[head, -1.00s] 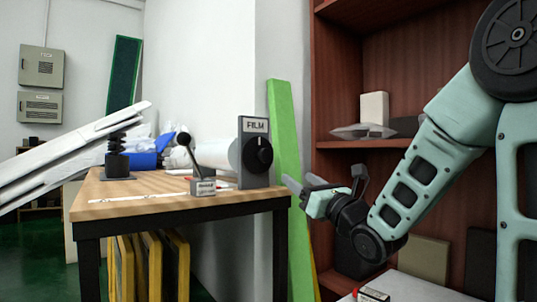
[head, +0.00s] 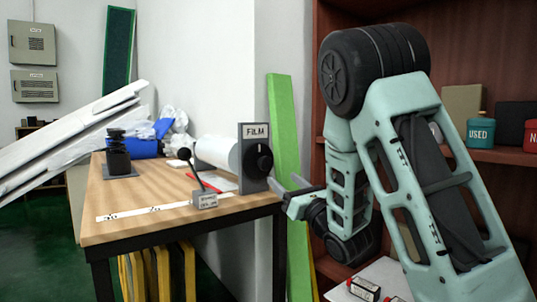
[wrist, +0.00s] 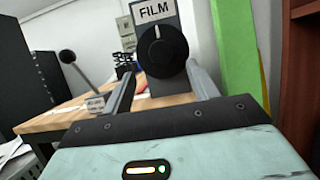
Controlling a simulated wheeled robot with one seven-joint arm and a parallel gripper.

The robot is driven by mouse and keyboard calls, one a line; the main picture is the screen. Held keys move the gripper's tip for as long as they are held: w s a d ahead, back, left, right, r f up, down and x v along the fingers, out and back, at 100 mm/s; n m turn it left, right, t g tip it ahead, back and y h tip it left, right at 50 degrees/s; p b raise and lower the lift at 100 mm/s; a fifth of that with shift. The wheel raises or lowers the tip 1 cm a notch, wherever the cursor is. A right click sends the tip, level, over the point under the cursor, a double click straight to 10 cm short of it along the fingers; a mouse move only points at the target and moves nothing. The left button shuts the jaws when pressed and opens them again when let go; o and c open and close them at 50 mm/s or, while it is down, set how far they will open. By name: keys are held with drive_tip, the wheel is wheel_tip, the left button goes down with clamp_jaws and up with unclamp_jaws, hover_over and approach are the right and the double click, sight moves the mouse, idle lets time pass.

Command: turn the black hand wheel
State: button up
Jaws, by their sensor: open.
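The black hand wheel (head: 264,158) is a round knob on the face of an upright grey plate (head: 251,131) labelled FILM, at the table's right end. A white film roll (head: 216,153) lies behind the plate. My gripper (head: 287,184) is open and empty, just right of and slightly below the wheel in the head view. In the wrist view the wheel (wrist: 162,52) is ahead, between the lines of the two spread fingers (wrist: 163,87). I cannot tell the exact gap from fingertips to wheel.
A small lever box (head: 204,199) with a ball-topped lever stands left of the plate on the wooden table (head: 150,220). A black press-like device (head: 118,155) stands farther left. A green board (head: 284,130) leans behind my gripper. A wooden shelf is at right.

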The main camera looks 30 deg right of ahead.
sight(267, 164)
drive_tip(key=p+x, duration=0.3)
drive_tip(key=x, duration=0.5)
drive_tip(key=shift+w+r, duration=0.1)
drive_tip(key=shift+w, duration=0.3)
drive_tip(key=c, duration=1)
